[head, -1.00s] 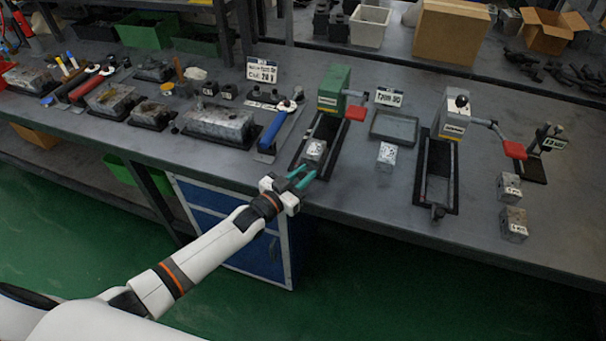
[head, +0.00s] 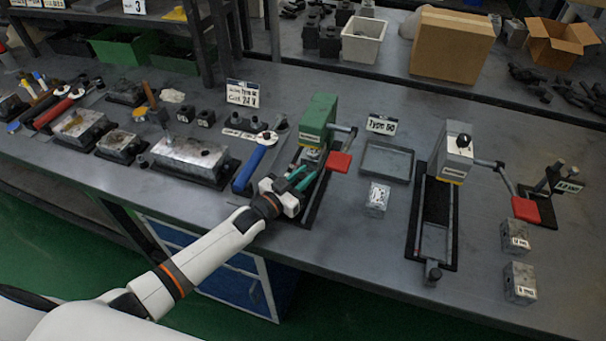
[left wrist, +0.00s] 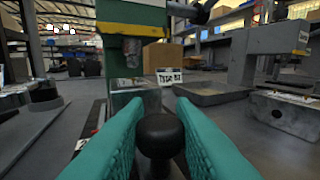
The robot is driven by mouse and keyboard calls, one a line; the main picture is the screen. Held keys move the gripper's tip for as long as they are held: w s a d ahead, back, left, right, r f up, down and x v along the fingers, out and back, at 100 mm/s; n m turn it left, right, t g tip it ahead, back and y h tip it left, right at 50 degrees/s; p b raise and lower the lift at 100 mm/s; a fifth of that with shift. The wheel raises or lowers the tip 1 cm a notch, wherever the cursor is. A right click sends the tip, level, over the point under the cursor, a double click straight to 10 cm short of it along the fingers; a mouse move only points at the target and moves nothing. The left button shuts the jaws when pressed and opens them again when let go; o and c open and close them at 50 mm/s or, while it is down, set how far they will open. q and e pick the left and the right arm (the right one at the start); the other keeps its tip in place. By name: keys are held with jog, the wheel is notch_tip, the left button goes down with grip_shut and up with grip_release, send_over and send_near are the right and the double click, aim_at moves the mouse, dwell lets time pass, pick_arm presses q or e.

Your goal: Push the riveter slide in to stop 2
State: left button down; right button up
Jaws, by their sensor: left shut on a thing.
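The green riveter (head: 318,118) stands on the bench with a red-handled lever (head: 339,162) on its right side. My left gripper (head: 302,179) is at the front of its slide track. In the left wrist view its teal fingers are shut on the black round knob (left wrist: 160,134) of the slide. A metal block (head: 311,155) on the slide sits at the riveter's head, partly hidden in the head view. In the left wrist view the block (left wrist: 128,98) is under the green head (left wrist: 132,45). I cannot make out the stop marks. My right gripper is not in view.
A grey riveter (head: 455,160) with its own track stands to the right. An empty tray (head: 387,178) and a small block (head: 377,199) lie between the two. A blue-handled tool (head: 255,163) lies close left of my gripper.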

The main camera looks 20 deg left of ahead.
pick_arm(q)
jog(key=shift+w+a+r, duration=0.1)
jog(key=shift+r, duration=0.05)
jog(key=c, duration=1.6)
grip_release()
jog(key=shift+c, duration=0.2)
jog(key=o, duration=0.4)
jog(key=shift+w, duration=0.15)
jog(key=shift+c, duration=0.2)
jog(key=v, duration=1.2)
jog(key=shift+b, duration=0.3)
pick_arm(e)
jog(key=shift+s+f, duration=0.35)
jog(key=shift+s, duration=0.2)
